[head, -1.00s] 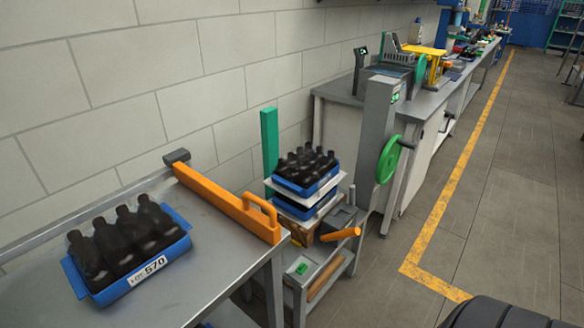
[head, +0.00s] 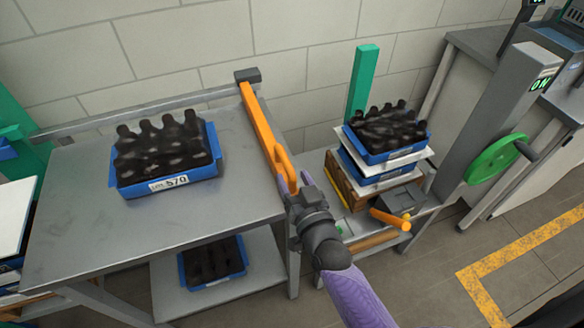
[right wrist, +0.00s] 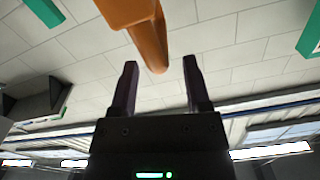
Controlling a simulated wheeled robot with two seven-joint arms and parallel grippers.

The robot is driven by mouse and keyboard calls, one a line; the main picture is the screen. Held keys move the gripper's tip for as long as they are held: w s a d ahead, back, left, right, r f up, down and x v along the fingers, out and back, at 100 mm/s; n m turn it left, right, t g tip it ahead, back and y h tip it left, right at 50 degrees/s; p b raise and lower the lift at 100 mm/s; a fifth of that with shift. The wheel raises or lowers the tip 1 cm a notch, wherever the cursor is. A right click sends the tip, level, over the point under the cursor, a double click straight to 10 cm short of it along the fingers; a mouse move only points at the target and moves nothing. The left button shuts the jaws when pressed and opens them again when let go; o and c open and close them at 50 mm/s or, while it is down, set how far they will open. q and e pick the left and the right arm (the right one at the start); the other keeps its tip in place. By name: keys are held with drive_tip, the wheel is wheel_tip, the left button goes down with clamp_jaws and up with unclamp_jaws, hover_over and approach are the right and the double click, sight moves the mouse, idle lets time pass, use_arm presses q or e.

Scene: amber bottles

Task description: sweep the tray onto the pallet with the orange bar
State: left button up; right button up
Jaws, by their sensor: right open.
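The blue tray (head: 203,178) with dark bottles and a "570" label sits on the grey steel table (head: 90,230). The orange bar (head: 262,128) lies along the table's right edge, between the tray and the pallet stack, with its loop handle (head: 284,163) at the near end. My right gripper (head: 294,184) is open at the near end of that handle. In the right wrist view, the orange handle (right wrist: 152,45) reaches down toward the gap between the open fingers. The wooden pallet (head: 340,182) carries stacked blue trays with white sheets between them. My left gripper is out of view.
A green post (head: 361,82) stands behind the stack. An orange lever (head: 390,219) juts out in front of it. A grey column with a green wheel (head: 495,160) stands to the right. Another blue tray (head: 213,283) is on the lower shelf. The tabletop's near left is clear.

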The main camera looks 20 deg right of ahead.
drive_tip(key=shift+w, duration=1.65)
clamp_jaws()
